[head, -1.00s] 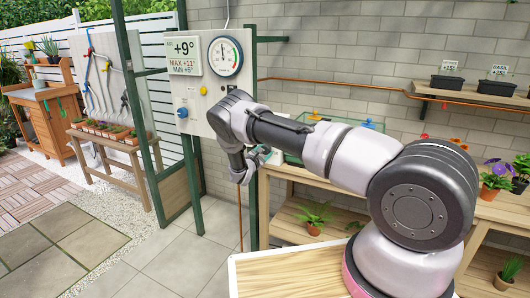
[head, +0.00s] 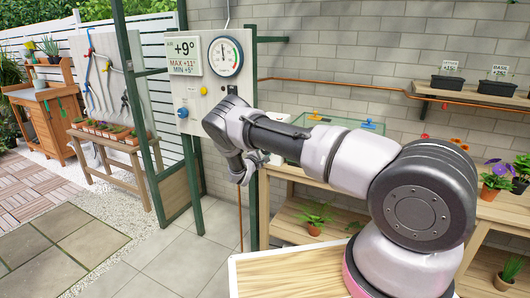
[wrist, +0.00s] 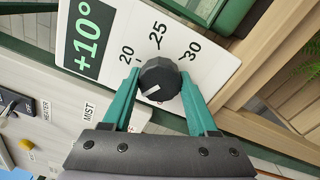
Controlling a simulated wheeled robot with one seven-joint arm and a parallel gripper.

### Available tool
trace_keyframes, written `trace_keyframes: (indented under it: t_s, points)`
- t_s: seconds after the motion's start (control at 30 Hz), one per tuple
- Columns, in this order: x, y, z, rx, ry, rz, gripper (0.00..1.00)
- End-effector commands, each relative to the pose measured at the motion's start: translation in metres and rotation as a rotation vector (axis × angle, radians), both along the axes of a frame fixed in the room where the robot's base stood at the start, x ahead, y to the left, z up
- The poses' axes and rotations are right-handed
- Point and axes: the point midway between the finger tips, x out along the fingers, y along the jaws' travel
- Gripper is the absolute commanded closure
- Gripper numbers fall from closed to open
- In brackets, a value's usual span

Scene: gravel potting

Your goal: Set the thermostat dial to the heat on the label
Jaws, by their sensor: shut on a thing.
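The thermostat dial (wrist: 160,78) is a dark faceted knob on a white plate in the wrist view. The plate is printed 20, 25 and 30, beside a green panel (wrist: 86,40) reading +10°. A white mark on the knob's face lies toward the lower left, away from the 25. My gripper (wrist: 158,82) has its teal fingers closed on opposite sides of the knob. In the head view my gripper (head: 256,160) is low beside the green post, and my arm hides the dial. Plant labels (head: 449,65) stand on the right shelf; their small print is hard to read.
A control board (head: 203,102) carries a +9° display (head: 184,56), a round gauge (head: 226,57), a yellow button and a blue knob (head: 182,113). A wooden bench (head: 290,173) and a green-edged glass box stand close to my arm. Paving at left is clear.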

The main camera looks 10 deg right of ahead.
Motion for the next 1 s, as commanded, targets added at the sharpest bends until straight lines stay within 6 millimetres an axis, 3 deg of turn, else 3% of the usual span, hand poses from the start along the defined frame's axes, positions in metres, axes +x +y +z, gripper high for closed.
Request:
trace_keyframes:
  t_s: [0.37,0.4,0.47,0.83,1.0]
  points:
    - [0.000,0.000,0.000,0.003,-0.001,-0.001,0.96]
    - [0.000,0.000,0.000,0.003,-0.001,-0.001,0.33]
    - [0.000,0.000,0.000,0.003,-0.001,-0.001,0.11]
    - [-0.003,0.002,0.000,0.003,-0.001,0.000,0.11]
    - [-0.021,0.016,-0.001,0.003,0.001,0.002,0.11]
